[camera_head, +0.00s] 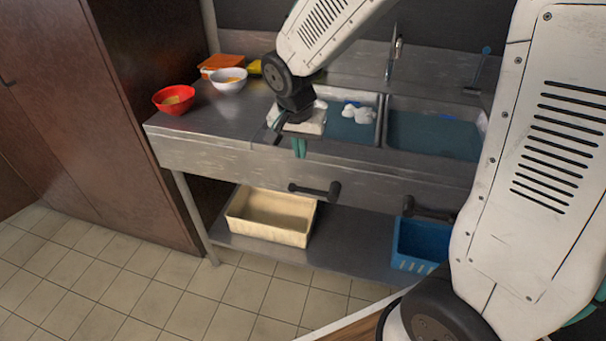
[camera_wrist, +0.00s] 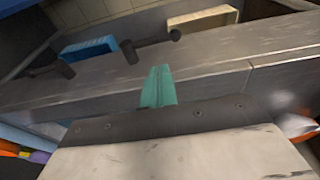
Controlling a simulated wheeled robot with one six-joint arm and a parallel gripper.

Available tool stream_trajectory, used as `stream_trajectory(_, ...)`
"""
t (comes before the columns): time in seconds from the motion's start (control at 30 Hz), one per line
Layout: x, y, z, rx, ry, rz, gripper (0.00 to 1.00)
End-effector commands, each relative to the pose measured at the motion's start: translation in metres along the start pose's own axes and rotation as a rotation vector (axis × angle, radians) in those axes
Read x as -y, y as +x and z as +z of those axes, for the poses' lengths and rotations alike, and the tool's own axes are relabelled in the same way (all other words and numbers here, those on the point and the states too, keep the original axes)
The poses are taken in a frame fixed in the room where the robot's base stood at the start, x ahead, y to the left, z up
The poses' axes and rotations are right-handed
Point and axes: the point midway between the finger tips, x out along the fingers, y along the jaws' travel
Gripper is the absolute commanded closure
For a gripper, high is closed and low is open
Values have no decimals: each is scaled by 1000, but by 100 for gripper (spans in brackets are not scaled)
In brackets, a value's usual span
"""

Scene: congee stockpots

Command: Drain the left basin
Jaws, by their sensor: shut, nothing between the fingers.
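The left basin (camera_head: 345,128) holds bluish water with white foam on it, and my wrist hides part of its left side. A dark lever handle (camera_head: 315,189) sticks out of the sink front below it, lying roughly sideways; it also shows in the wrist view (camera_wrist: 150,46). My gripper (camera_head: 299,148) has teal fingers pointing down at the sink's front edge, above and slightly left of that lever and apart from it. In the wrist view the fingers (camera_wrist: 158,87) are together and empty. The drain opening is not visible.
The right basin (camera_head: 432,136) also holds water, with a second dark lever (camera_head: 428,210) below. A beige tub (camera_head: 270,215) and a blue crate (camera_head: 418,246) stand on the lower shelf. A red bowl (camera_head: 174,99) and white bowl (camera_head: 228,80) sit on the left counter.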

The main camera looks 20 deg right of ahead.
Motion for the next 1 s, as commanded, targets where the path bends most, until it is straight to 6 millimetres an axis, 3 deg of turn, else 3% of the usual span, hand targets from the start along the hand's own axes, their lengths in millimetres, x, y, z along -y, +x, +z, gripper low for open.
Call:
stream_trajectory(0.17,-1,23,1,4,0,5,100)
stream_trajectory(0.6,-1,112,1,4,0,4,100)
stream_trajectory(0.8,-1,133,0,1,-1,2,100)
stream_trajectory(1.0,0,138,0,1,-1,1,100)
